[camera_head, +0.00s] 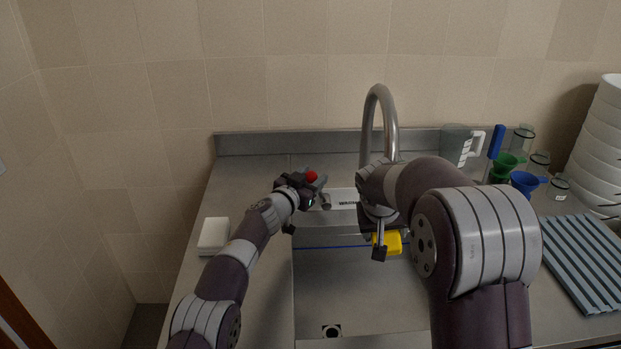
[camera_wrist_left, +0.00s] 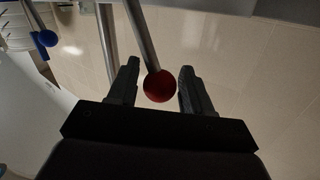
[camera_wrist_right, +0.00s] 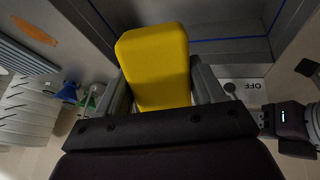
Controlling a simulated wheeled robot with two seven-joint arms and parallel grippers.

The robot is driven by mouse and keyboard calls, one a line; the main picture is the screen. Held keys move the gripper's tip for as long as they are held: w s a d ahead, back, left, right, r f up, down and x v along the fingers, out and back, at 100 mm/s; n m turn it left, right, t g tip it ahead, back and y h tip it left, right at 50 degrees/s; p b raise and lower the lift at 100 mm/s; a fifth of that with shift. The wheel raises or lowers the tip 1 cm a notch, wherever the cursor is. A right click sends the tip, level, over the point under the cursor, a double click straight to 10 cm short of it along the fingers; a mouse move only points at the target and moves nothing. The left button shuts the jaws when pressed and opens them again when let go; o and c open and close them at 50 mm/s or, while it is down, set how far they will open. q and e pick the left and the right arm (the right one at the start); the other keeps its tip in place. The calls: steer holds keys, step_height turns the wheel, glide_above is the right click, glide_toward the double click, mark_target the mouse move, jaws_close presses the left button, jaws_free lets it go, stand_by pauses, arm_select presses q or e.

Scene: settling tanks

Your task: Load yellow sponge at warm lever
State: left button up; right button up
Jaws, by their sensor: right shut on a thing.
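The yellow sponge (camera_head: 387,242) is in the grip of my right gripper (camera_head: 379,243), above the sink basin. In the right wrist view the sponge (camera_wrist_right: 155,62) sits between both fingers. The lever shows in the left wrist view as a metal rod (camera_wrist_left: 142,38) with a red ball (camera_wrist_left: 160,85) at its end. In the head view the red ball (camera_head: 312,176) is at the left gripper. A white label plate (camera_head: 346,198) is partly hidden.
The sink basin (camera_head: 350,290) has a blue line and a drain. A curved faucet (camera_head: 379,92) stands behind. A white block (camera_head: 213,236) lies on the left counter. Pitcher (camera_head: 455,143), green funnel (camera_head: 503,165), blue funnel (camera_head: 526,182) and ribbed mat (camera_head: 583,260) are on the right.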

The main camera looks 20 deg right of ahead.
stand_by(0.5)
arm_select(q)
steer(key=shift+a+f+n, duration=0.2)
steer(key=shift+a+n, duration=0.05)
steer(key=shift+n, duration=0.05)
steer(key=shift+a, duration=0.35)
steer(key=f+v, duration=0.1)
steer(key=v, duration=1.1)
steer(key=s+a+f+n+y, duration=0.1)
steer(key=a+n+y, duration=0.1)
steer(key=a, duration=0.4)
steer(key=s+a+f+n+y, duration=0.1)
steer(key=s+a+n+y, duration=0.1)
steer(key=a+y, duration=0.2)
steer(key=s+a+f+n+g+y, duration=0.1)
steer(key=a+n+y, duration=0.1)
steer(key=a, duration=0.8)
steer(key=shift+s+a+f+y, duration=0.15)
steer(key=shift+s+f+y, duration=0.1)
steer(key=shift+y, duration=0.55)
steer(key=shift+s+a+f, duration=0.2)
steer(key=shift+s+a, duration=0.1)
steer(key=shift+a, duration=0.1)
